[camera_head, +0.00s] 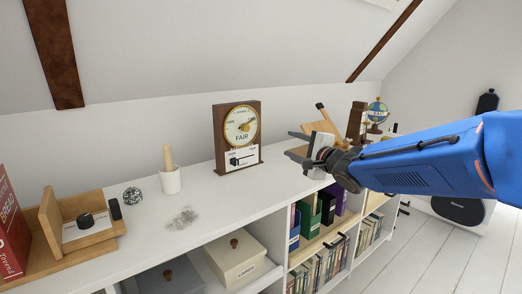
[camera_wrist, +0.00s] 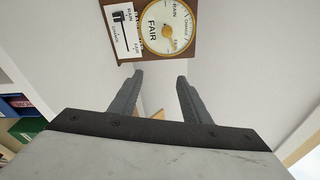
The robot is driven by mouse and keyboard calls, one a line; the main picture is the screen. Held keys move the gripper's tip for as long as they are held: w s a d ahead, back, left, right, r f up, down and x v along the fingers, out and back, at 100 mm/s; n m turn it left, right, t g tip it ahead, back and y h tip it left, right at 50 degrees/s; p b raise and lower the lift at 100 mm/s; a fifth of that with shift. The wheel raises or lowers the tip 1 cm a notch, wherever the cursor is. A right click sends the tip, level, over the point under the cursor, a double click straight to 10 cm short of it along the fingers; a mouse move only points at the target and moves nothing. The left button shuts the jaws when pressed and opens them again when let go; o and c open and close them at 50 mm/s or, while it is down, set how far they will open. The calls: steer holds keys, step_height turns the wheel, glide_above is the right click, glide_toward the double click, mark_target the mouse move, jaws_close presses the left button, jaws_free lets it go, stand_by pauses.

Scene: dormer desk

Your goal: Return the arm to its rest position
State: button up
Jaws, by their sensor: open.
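My gripper (camera_head: 298,146) is at the end of my blue arm, which reaches in from the right side of the head view. It is over the white shelf top (camera_head: 205,206), to the right of a wooden barometer (camera_head: 238,138). In the wrist view my gripper (camera_wrist: 157,92) shows two dark fingers spread apart with nothing between them. The barometer (camera_wrist: 152,28) appears sideways at the top of that view, beyond the fingertips. The gripper and barometer look apart. My arm hides part of the shelf's right end.
A mortar with pestle (camera_head: 170,178), a dark ball (camera_head: 133,195) and a wooden stand (camera_head: 84,232) are on the left of the top. A globe (camera_head: 376,114) stands behind my arm. Boxes (camera_head: 236,258) and books fill the shelves below. Open floor (camera_head: 420,255) lies at right.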

steer(key=s+d+f+n+g+h, duration=0.25)
steer(key=s+d+f+h, duration=0.2)
steer(key=s+d, duration=0.35)
steer(key=s+d+f+n+g+h, duration=0.2)
steer(key=s+d+f+n+h, duration=0.25)
steer(key=s+d, duration=0.4)
steer(key=s+f+n+g, duration=0.3)
steer(key=s+f, duration=0.3)
steer(key=s, duration=0.6)
steer(key=s+f+n+g+y, duration=0.1)
steer(key=s+f+n+g, duration=0.2)
steer(key=s, duration=0.9)
step_height(320, 180, down, 3)
steer(key=shift+f+n, duration=0.1)
steer(key=shift+n, duration=1.1)
